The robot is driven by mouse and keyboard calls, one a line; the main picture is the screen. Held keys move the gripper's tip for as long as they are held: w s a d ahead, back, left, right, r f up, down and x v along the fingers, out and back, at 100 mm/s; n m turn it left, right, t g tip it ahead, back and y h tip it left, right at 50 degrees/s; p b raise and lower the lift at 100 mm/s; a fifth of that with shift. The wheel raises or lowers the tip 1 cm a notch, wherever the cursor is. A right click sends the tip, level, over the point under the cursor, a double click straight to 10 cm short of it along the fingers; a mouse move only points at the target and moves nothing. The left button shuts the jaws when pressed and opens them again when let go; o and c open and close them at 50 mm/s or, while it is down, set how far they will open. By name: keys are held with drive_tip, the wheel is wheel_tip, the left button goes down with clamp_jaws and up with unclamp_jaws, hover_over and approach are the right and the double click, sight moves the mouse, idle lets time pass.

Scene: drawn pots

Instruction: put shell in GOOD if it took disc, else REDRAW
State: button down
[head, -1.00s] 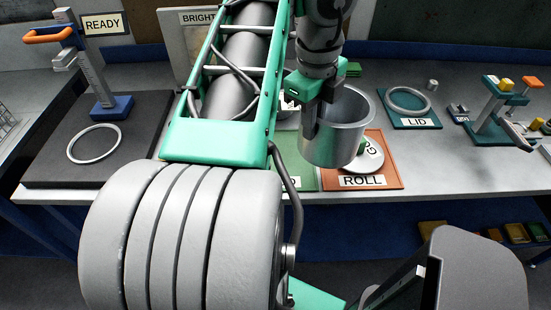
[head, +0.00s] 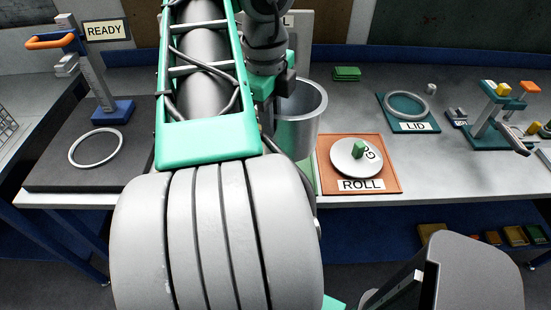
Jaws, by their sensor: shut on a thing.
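My gripper (head: 275,98) is shut on the left wall of the grey metal shell (head: 303,122), an open-topped cup. The shell looks upright and is held in front of a green mat (head: 307,178), mostly hidden behind it and my arm. A pale round disc (head: 345,165) with a green knob and a "G" mark lies on the orange ROLL mat (head: 387,181), right of the shell and apart from it. The inside bottom of the shell is hidden. No GOOD or REDRAW label can be read.
A ring lies on the teal LID mat (head: 405,98) at the right, near a teal fixture (head: 490,135). At left, a dark slab (head: 60,175) bears another ring (head: 95,147) and an upright gauge (head: 95,80) by a READY sign (head: 105,30). A green block (head: 347,73) sits farther back.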

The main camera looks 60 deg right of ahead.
drive_tip(key=shift+s+a+f+m, duration=0.7)
drive_tip(key=shift+a+f+m, duration=0.75)
drive_tip(key=shift+a, duration=0.8)
drive_tip(key=shift+m, duration=0.25)
drive_tip(key=w+d+f+b, duration=0.1)
drive_tip(key=d, duration=0.1)
drive_tip(key=w+d+f+b, duration=0.1)
drive_tip(key=w+d+b, duration=0.1)
drive_tip(key=w+d+f+b, duration=0.1)
drive_tip(key=d+f+b, duration=0.1)
drive_tip(key=d, duration=0.1)
drive_tip(key=shift+w+d, duration=0.1)
drive_tip(key=shift+w, duration=0.25)
drive_tip(key=w+d+f+b, duration=0.1)
drive_tip(key=d+f+b, duration=0.1)
drive_tip(key=f+b, duration=0.1)
drive_tip(key=w+d+f+b, duration=0.1)
drive_tip(key=d+f, duration=0.1)
drive_tip(key=shift+w+b, duration=0.3)
drive_tip(key=f+b, duration=0.2)
drive_tip(key=f, duration=0.1)
drive_tip(key=shift+w+d+f, duration=0.1)
drive_tip(key=shift+w+d, duration=0.05)
drive_tip(key=shift+d, duration=0.05)
drive_tip(key=c, duration=1.5)
unclamp_jaws()
drive_tip(key=shift+b, duration=0.3)
